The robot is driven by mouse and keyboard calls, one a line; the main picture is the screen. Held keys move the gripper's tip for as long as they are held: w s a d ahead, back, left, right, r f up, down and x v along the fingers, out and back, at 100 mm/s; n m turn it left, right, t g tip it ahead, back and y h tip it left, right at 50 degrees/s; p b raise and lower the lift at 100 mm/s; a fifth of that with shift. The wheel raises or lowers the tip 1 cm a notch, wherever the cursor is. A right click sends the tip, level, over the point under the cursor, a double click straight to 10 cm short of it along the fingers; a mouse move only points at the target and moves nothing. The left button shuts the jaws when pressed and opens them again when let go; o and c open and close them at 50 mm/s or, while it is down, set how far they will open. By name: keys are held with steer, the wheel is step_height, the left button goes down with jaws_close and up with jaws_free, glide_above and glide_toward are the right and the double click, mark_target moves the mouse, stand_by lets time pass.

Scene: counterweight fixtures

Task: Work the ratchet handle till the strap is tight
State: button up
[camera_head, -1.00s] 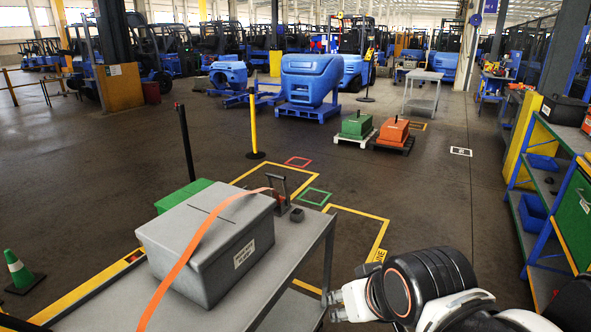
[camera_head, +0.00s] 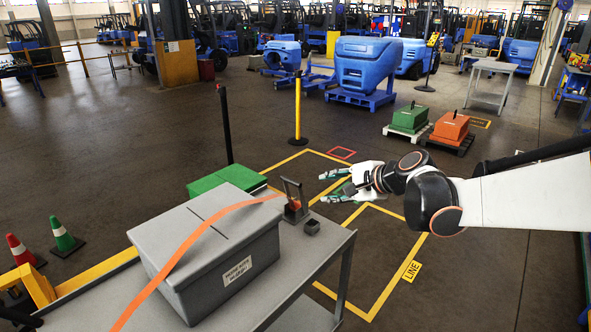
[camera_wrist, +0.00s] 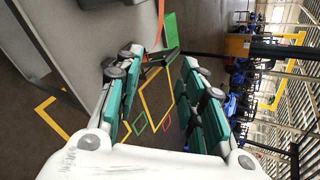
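The ratchet (camera_head: 295,209) with its dark upright handle (camera_head: 291,189) stands on the grey cart top (camera_head: 318,244), near its far right corner. An orange strap (camera_head: 190,246) runs from the ratchet over a grey lidded box (camera_head: 207,258) and down its near side. My gripper (camera_head: 331,186) is open and empty, to the right of the ratchet and apart from it, beyond the cart edge. In the wrist view my gripper (camera_wrist: 160,95) shows its two green fingers spread wide. The strap (camera_wrist: 161,28) and the dark handle (camera_wrist: 163,53) show between and beyond them, partly hidden.
A small dark block (camera_head: 312,226) sits on the cart beside the ratchet. A green box (camera_head: 226,181) and a black post (camera_head: 225,124) stand behind the cart. Cones (camera_head: 63,235) stand at the left. The floor right of the cart is open, with yellow markings.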

steer(key=w+a+f+m+t+y+p, duration=0.1)
steer(key=w+f+m+y, duration=0.15)
steer(key=w, duration=0.35)
steer(key=w+a+f+m+y, duration=0.1)
steer(key=w+a+f+m, duration=0.1)
steer(key=w+f+m, duration=0.3)
steer(key=m+t+y, duration=0.2)
steer(key=m+y, duration=0.1)
steer(key=m, duration=0.1)
glide_toward(284, 179)
steer(key=shift+h, duration=0.25)
steer(key=b+x, duration=0.1)
steer(key=x, duration=0.3)
steer(key=b+x, duration=0.1)
steer(key=x, duration=0.4)
steer(key=shift+w+d, duration=0.2)
steer(key=shift+w, duration=0.1)
steer(key=shift+c, duration=0.2)
jaws_close()
